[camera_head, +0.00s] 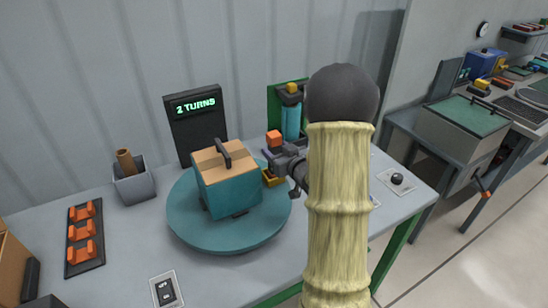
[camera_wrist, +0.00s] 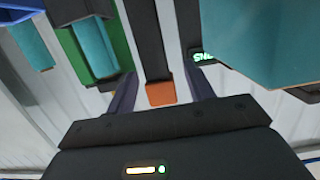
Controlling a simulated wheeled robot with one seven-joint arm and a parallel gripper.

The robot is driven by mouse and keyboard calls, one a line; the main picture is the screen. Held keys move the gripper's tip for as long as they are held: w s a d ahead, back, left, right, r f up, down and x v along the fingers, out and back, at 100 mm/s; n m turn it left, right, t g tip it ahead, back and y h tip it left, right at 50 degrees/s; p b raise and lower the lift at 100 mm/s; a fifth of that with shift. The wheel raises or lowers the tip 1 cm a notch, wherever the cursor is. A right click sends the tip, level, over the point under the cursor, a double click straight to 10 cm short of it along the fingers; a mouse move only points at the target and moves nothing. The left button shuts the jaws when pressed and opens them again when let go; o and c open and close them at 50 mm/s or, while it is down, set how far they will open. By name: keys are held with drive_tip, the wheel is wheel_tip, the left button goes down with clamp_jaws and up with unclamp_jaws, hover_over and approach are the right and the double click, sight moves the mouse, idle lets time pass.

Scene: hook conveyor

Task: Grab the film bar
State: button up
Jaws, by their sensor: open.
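A dark upright bar with an orange end block (camera_wrist: 161,93) shows between the fingers of my gripper (camera_wrist: 160,82) in the wrist view. It looks like the film bar, but I cannot be sure. The orange block (camera_head: 274,138) also shows in the head view, close by my gripper (camera_head: 279,161). My gripper is open, with one finger on each side of the bar; contact cannot be told. A teal film roll (camera_head: 291,121) stands behind on a green-backed post. My arm hides part of this area in the head view.
A teal box (camera_head: 229,192) with a cardboard top and black handle stands on the round turntable (camera_head: 190,231), just left of my gripper. A display (camera_head: 196,108) reads "2 TURNS". A grey bin (camera_head: 132,185) and a rack of orange clips (camera_head: 83,238) are at the left.

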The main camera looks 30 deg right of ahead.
drive_tip(key=shift+w, duration=0.1)
drive_tip(key=w+p, duration=0.1)
drive_tip(key=w, duration=0.1)
drive_tip(key=w+f+p, duration=0.1)
drive_tip(key=w, duration=0.2)
drive_tip(key=shift+d, duration=0.1)
idle(0.4)
drive_tip(key=c, duration=1.1)
drive_tip(key=shift+c, duration=0.2)
